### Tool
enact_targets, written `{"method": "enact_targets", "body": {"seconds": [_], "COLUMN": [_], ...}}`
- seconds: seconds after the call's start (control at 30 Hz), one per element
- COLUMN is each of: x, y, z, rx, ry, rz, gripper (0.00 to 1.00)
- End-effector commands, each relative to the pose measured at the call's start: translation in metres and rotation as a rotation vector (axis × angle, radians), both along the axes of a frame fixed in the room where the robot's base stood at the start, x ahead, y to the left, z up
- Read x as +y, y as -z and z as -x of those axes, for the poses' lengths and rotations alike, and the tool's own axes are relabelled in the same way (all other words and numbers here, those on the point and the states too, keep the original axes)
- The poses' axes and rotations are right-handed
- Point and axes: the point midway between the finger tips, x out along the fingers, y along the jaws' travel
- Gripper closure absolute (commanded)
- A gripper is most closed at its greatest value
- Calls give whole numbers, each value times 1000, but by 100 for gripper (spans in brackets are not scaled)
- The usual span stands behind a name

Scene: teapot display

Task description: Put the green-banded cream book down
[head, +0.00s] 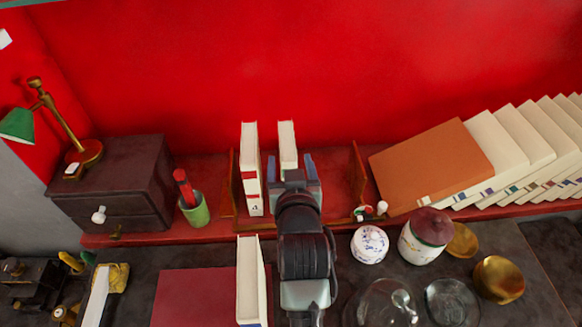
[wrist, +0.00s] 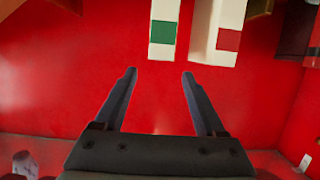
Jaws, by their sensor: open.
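The green-banded cream book (wrist: 164,12) shows in the wrist view with its green band near its end. In the head view a cream book (head: 287,134), which I take to be the same one, stands upright in a wooden book rack (head: 357,172); its lower part is hidden behind my gripper. My gripper (head: 291,166) is open in front of it. In the wrist view the fingertips (wrist: 159,74) are spread just short of the book's end, with nothing between them.
A red-banded cream book (head: 251,165) stands to the left in the rack, with a narrow gap between. A green cup (head: 196,212) is left of the rack. An orange book (head: 430,165) and several cream books lean at right. Jars and glass stand on the front right counter.

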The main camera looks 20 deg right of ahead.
Motion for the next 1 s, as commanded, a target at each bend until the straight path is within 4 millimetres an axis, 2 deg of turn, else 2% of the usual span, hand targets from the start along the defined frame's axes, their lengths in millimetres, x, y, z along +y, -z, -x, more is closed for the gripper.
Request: {"method": "enact_targets", "body": {"seconds": [0.1,0.33,0.37,0.47,0.57,0.67,0.7,0.73,0.8,0.9,1.0], "x": [2,3,4,9,21,40,49,56,71,91,106], "y": [-2,-6,-9,-37,-97,-180,-214,-239,-296,-368,-422], "z": [10,14,14,8,0,1,6,11,29,63,101], "rx": [1,-3,-9,-63,-182,-347,-420,-474,-601,-775,-924], "ry": [0,-1,-2,-13,-34,-64,-75,-85,-106,-134,-156], "rz": [0,0,2,13,36,63,72,79,92,104,111], "gripper": [28,28,28,28,28,28,28,28,28,28,28]}}
